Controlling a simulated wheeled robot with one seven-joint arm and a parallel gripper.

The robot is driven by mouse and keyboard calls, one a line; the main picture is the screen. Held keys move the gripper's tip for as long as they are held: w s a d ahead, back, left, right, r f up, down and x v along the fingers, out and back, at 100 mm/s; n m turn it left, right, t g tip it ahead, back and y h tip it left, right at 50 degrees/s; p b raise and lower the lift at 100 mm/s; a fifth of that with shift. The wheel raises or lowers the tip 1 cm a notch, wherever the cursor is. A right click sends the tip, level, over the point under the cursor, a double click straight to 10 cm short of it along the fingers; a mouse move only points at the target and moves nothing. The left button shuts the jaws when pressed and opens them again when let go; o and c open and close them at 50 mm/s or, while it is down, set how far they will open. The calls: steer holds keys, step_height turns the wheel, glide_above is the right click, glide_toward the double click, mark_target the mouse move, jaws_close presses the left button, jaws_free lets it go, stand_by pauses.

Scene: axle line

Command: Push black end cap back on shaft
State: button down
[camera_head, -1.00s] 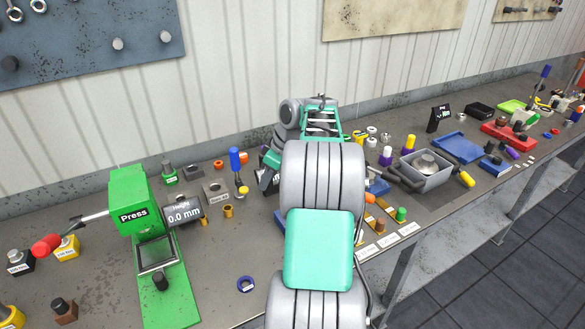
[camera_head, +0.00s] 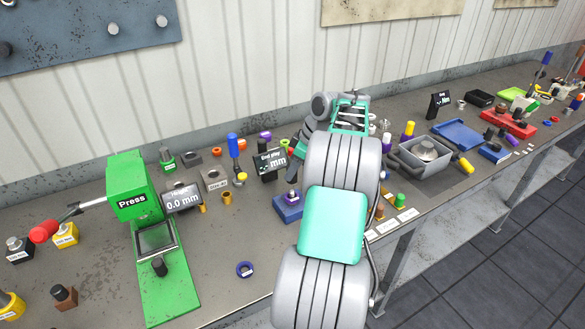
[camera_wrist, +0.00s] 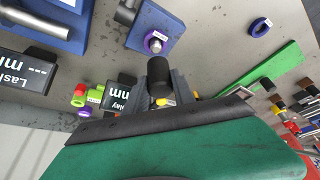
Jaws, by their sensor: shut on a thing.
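My gripper (camera_wrist: 160,88) is shut on a black cylindrical end cap (camera_wrist: 160,74) in the wrist view. The cap sits just beyond the fingertips, close to the end of a grey shaft (camera_wrist: 155,46) with a purple ring (camera_wrist: 149,38) around it. I cannot tell whether cap and shaft touch. The shaft stands out from a blue block (camera_wrist: 160,14), which also shows in the head view (camera_head: 287,208) left of my arm.
The End play display (camera_head: 270,162) stands behind the blue block. A green press (camera_head: 128,190) stands to the left, and a blue ring (camera_head: 244,269) lies on the bench in front. A grey tray (camera_head: 425,160) and a blue tray (camera_head: 457,135) are to the right.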

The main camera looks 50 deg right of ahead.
mark_target(296, 179)
steer(key=shift+f+b, duration=0.95)
steer(key=shift+f, duration=0.65)
steer(key=shift+f, duration=0.15)
stand_by(0.4)
steer(key=shift+f, duration=0.3)
steer(key=shift+f+b, duration=1.15)
steer(key=c, duration=1)
jaws_free()
steer(key=shift+o, duration=0.2)
steer(key=p+v, duration=0.1)
steer(key=v, duration=0.6)
steer(key=shift+r, duration=0.4)
steer(key=shift+s, duration=0.1)
